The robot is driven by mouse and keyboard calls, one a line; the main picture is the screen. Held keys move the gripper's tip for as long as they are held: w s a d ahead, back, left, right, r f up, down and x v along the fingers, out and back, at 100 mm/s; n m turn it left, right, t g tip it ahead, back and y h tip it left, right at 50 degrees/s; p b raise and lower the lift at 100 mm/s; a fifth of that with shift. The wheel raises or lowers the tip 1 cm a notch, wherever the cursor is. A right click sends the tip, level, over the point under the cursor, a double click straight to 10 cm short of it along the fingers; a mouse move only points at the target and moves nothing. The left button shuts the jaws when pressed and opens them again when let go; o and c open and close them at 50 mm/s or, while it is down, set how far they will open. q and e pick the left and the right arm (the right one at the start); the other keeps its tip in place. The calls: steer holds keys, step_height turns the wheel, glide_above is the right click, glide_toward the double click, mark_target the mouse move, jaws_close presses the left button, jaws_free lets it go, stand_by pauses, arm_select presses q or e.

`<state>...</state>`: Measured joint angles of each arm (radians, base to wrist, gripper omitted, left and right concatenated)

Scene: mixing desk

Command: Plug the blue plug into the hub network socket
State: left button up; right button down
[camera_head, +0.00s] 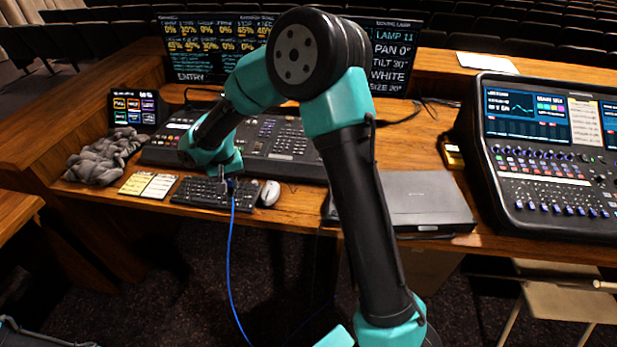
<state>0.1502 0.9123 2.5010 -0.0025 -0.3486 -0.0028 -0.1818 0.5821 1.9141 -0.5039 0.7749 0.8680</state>
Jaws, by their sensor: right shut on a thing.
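My right gripper (226,182) is shut on the blue plug (232,184), above the right end of the black keyboard (200,192) and left of the white mouse. Only a small part of the plug shows beside the fingers. Its blue cable (231,255) hangs over the desk's front edge down towards the floor. I cannot make out the hub or its network socket; my right arm covers the middle of the desk. My left gripper is not in view.
The white mouse (270,193) lies close right of the gripper. A lighting console (270,145) stands behind it. A flat dark grey case (430,200) and a large mixing console (545,195) are at the right. A grey cloth (103,157) and yellow notes (135,184) lie left.

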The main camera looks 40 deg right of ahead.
steer(key=shift+w+a, duration=0.15)
steer(key=shift+a, duration=0.15)
steer(key=s+d+f+n+g+h, duration=0.1)
steer(key=s+d+n+g, duration=0.1)
steer(key=s+d, duration=0.1)
steer(key=s+d+f+n+g, duration=0.2)
steer(key=s+d+n, duration=0.1)
steer(key=d, duration=0.3)
steer(key=s+d+f+n+g+h, duration=0.1)
steer(key=s+d+n+g, duration=0.1)
steer(key=s+d+g, duration=0.1)
steer(key=shift+s+d+f+n+h, duration=0.15)
steer(key=shift+s+d, duration=0.1)
steer(key=shift+d, duration=0.15)
steer(key=shift+s+d+n+h, duration=0.15)
steer(key=shift+s+d, duration=0.1)
steer(key=shift+d, duration=0.15)
steer(key=s+d+r+n+g+h, duration=0.1)
steer(key=s+d+r+n+h, duration=0.1)
steer(key=s+d+n+h, duration=0.1)
steer(key=s+d+r+n+h, duration=0.2)
steer(key=s+d+n+h, duration=0.2)
steer(key=d+h, duration=0.4)
steer(key=shift+d+n+g+h, duration=0.3)
steer(key=shift+n+g+h, duration=0.15)
steer(key=shift+h, duration=0.65)
steer(key=shift+f, duration=0.25)
